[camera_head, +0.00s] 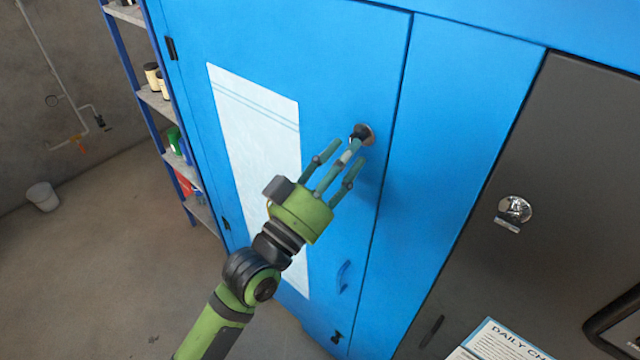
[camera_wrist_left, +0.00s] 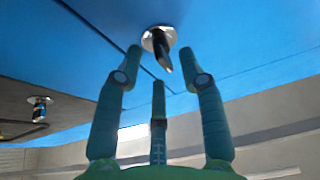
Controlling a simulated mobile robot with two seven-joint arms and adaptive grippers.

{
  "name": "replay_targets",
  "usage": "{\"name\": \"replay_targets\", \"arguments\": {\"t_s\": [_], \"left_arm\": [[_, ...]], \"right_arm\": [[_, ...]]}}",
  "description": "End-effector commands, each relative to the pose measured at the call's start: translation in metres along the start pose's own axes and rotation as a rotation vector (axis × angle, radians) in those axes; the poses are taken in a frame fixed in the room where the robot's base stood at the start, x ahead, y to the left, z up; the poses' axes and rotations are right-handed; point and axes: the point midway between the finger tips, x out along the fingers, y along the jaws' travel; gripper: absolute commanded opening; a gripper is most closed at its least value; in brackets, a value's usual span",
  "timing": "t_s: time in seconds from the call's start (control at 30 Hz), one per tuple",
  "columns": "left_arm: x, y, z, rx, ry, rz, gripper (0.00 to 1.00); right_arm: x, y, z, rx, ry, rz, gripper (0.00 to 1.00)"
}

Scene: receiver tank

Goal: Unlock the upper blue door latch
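The upper latch (camera_head: 363,134) is a dark handle on a round silver plate, near the right edge of the blue door (camera_head: 330,60). The left wrist view shows the latch (camera_wrist_left: 160,45) just beyond the fingertips, its dark handle pointing toward the space between them. My left gripper (camera_head: 348,154) is in front of the latch, with its three fingers spread and pointing at it. The left wrist view shows the gripper (camera_wrist_left: 160,62) open and empty; I cannot tell whether a fingertip touches the handle. My right gripper is not in view.
A grey panel (camera_head: 510,150) with a silver latch (camera_head: 514,211) stands to the right. A black bar handle (camera_head: 612,318) and a printed sheet (camera_head: 500,343) are at lower right.

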Motion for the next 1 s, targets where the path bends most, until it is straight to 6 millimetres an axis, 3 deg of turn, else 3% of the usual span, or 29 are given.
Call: {"name": "replay_targets", "arguments": {"t_s": [0.2,0.43,0.6,1.0], "left_arm": [[-0.049,0.001,0.002,0.001,-0.007,0.002,0.40],[-0.088,0.001,0.001,0.000,-0.004,0.001,0.40],[-0.099,0.001,0.000,-0.001,-0.001,0.002,0.40],[-0.099,0.001,0.000,-0.001,0.000,0.001,0.40]], "right_arm": [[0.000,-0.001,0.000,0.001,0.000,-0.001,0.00],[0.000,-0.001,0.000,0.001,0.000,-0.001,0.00],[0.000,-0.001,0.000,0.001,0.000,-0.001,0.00],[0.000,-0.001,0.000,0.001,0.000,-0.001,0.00]]}}
